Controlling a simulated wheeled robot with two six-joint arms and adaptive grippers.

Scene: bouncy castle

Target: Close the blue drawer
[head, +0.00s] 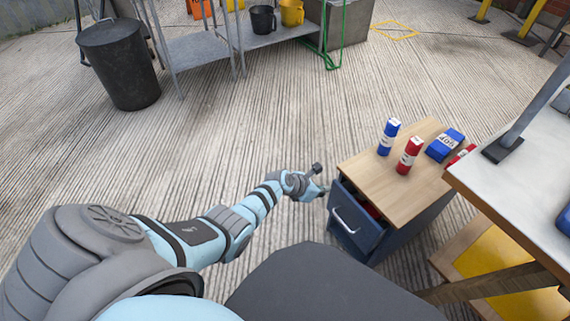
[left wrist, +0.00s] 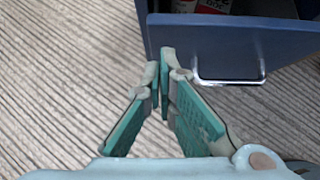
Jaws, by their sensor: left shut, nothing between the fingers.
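The blue drawer (head: 352,218) is in a small dark blue cabinet (head: 405,225) with a wooden top, right of centre in the head view. It stands partly open, and something red shows inside. The left wrist view shows the drawer front (left wrist: 235,38) with its silver handle (left wrist: 228,80) and red and white items (left wrist: 208,6) inside. My left gripper (head: 323,190) is shut and empty, at the left end of the drawer front. In the left wrist view its fingertips (left wrist: 165,55) overlap the drawer's front; I cannot tell whether they touch it. My right gripper is not in view.
Blue and red cartons (head: 409,155) stand on the cabinet top, with a blue pack (head: 445,145) beside them. A white-topped table (head: 520,185) is close on the right. A black bin (head: 122,65) and metal shelf (head: 200,48) stand far left. The middle floor is clear.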

